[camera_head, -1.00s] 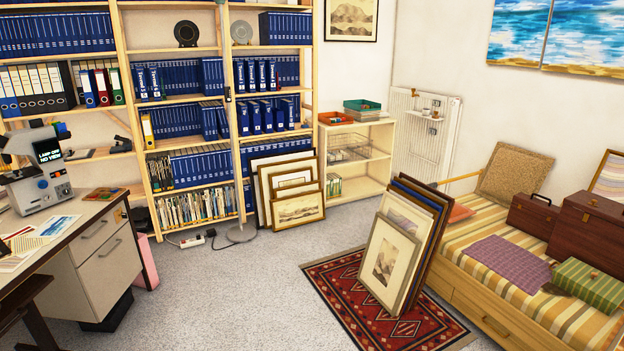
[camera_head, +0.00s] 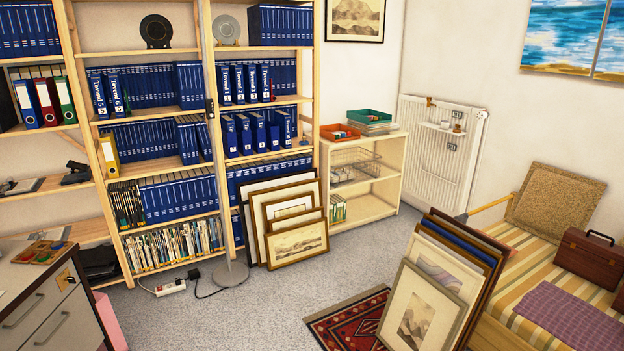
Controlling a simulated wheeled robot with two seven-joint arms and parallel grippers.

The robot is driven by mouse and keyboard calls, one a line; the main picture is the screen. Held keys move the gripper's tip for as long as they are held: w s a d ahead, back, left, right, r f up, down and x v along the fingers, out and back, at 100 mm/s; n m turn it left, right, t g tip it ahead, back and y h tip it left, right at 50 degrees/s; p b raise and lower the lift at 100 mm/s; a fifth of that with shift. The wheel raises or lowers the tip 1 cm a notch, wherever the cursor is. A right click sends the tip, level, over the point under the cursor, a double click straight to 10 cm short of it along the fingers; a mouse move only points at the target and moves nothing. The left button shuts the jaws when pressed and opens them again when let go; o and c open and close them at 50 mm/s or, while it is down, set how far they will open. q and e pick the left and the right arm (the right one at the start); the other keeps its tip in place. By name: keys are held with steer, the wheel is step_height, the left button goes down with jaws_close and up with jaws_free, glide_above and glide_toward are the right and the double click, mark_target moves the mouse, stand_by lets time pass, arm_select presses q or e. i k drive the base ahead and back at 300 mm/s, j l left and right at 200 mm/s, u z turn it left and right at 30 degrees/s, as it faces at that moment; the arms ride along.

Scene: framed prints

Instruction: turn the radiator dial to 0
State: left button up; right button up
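The white radiator (camera_head: 425,165) is on the back wall, right of the low shelf unit and beyond the leaning frames. A small brown piece (camera_head: 430,102) shows at its top left edge; I cannot tell whether this is the dial. A small white ledge (camera_head: 440,128) with little items is on the radiator's front, with small dark-marked tags near it. No dial marking or number can be read from here. Neither of my grippers is in view.
Framed prints (camera_head: 425,305) lean in a stack by the red rug (camera_head: 345,322), before the striped daybed (camera_head: 520,260). More frames (camera_head: 298,243) lean on the bookcase. A low shelf (camera_head: 370,208) stands left of the radiator. Grey carpet (camera_head: 270,310) is clear in the middle.

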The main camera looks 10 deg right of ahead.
mark_target(481, 115)
steer(key=i+l+z, duration=0.1)
steer(key=i, duration=1)
steer(key=i+l+z, duration=0.1)
steer(key=i+l, duration=0.15)
steer(key=i, duration=0.9)
steer(key=i+u, duration=0.25)
steer(key=i, duration=0.9)
steer(key=i+l+z, duration=0.15)
steer(key=i+z, duration=0.75)
steer(key=i+j+z, duration=0.15)
steer(key=i+z, duration=0.3)
steer(key=i+l+z, duration=0.3)
steer(key=i, duration=0.6)
steer(key=i+z, duration=0.3)
steer(key=i, duration=0.6)
steer(key=i+l, duration=0.2)
steer(key=i+u, duration=0.05)
steer(key=i, duration=0.05)
